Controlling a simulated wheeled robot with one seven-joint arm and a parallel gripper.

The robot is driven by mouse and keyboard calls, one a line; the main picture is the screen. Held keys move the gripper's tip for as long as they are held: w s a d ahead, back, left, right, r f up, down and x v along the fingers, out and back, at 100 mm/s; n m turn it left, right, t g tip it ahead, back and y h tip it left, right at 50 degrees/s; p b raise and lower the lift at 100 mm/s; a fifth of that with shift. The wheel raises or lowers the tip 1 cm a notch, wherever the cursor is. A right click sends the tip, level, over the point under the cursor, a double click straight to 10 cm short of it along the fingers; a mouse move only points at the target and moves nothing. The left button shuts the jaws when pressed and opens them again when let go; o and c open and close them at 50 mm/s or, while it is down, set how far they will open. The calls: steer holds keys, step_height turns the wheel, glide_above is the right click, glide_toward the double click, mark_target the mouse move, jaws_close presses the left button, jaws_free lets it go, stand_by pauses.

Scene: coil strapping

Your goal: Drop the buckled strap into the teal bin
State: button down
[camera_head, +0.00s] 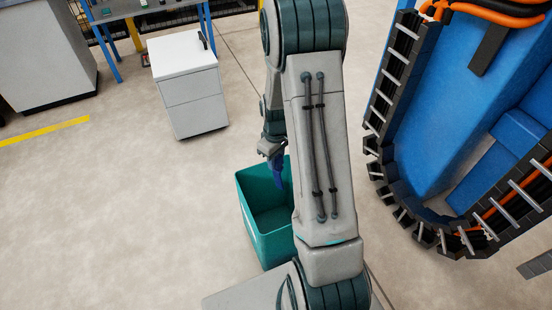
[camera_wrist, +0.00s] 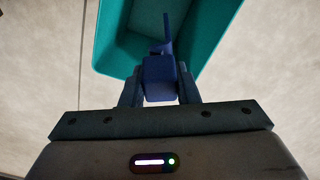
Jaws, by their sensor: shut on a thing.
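A blue strap (camera_head: 279,176) hangs from my gripper (camera_head: 272,150) in the head view. The strap also shows in the wrist view (camera_wrist: 160,80), held between the two fingers, with a narrow end pointing away. My gripper is shut on it. The open teal bin (camera_head: 263,240) stands on the floor, and the strap hangs over its back part in the head view. In the wrist view the bin's wall (camera_wrist: 104,50) shows behind the strap. My arm hides the bin's right side. I cannot make out the buckle.
A white drawer cabinet (camera_head: 188,95) stands behind the bin, with a blue-legged table (camera_head: 110,45) at the back left. A large blue machine with black cable chains (camera_head: 385,110) stands at the right. The floor left of the bin is clear.

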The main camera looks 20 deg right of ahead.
steer(key=shift+r, duration=0.1)
step_height(320, 180, down, 28)
steer(key=b, duration=2)
steer(key=c, duration=1)
jaws_free()
step_height(320, 180, up, 14)
steer(key=p, duration=0.5)
steer(key=shift+p, duration=0.4)
